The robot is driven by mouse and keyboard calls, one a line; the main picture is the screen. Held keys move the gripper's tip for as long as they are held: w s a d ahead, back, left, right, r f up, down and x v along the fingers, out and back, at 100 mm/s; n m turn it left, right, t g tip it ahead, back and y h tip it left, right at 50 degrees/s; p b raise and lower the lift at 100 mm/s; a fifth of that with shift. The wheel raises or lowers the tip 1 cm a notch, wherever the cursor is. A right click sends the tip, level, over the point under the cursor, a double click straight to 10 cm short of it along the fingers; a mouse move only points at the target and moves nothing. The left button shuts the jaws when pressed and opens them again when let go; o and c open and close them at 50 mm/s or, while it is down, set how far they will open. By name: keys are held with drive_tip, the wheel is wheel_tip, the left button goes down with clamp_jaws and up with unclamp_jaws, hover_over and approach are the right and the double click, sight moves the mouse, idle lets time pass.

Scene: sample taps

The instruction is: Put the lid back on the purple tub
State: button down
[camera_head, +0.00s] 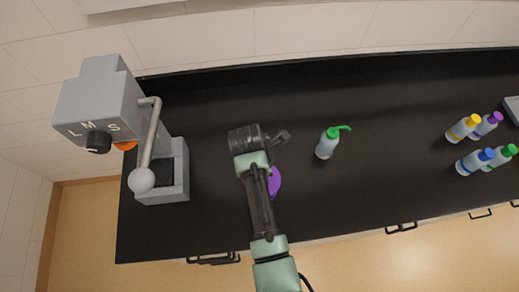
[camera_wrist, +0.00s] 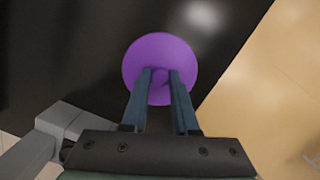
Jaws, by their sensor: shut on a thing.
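In the wrist view, my gripper (camera_wrist: 160,74) is shut on the small knob of a round purple lid (camera_wrist: 137,62), which I see from above. The lid hides what is under it, so I cannot tell whether it touches the purple tub. In the head view, a purple piece (camera_head: 275,182) shows just right of my forearm, near the table's front side. My arm covers the rest of it, and I cannot tell whether this piece is lid or tub. My fingertips are hidden in the head view.
A grey dispenser (camera_head: 101,100) with a lever stands at the table's left end. A green-topped bottle (camera_head: 326,146) stands right of my arm. Several colour-capped bottles (camera_head: 463,128) stand farther right. The black table (camera_head: 390,180) is clear between them.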

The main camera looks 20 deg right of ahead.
drive_tip(key=shift+f+b, duration=2.05)
drive_tip(key=shift+f, duration=0.5)
drive_tip(key=shift+a+f, duration=0.1)
drive_tip(key=shift+f+p, duration=0.15)
drive_tip(key=shift+p, duration=0.65)
idle(0.6)
drive_tip(key=shift+c, duration=0.6)
unclamp_jaws()
drive_tip(key=shift+r+p, duration=2.25)
drive_tip(key=shift+r, duration=1.25)
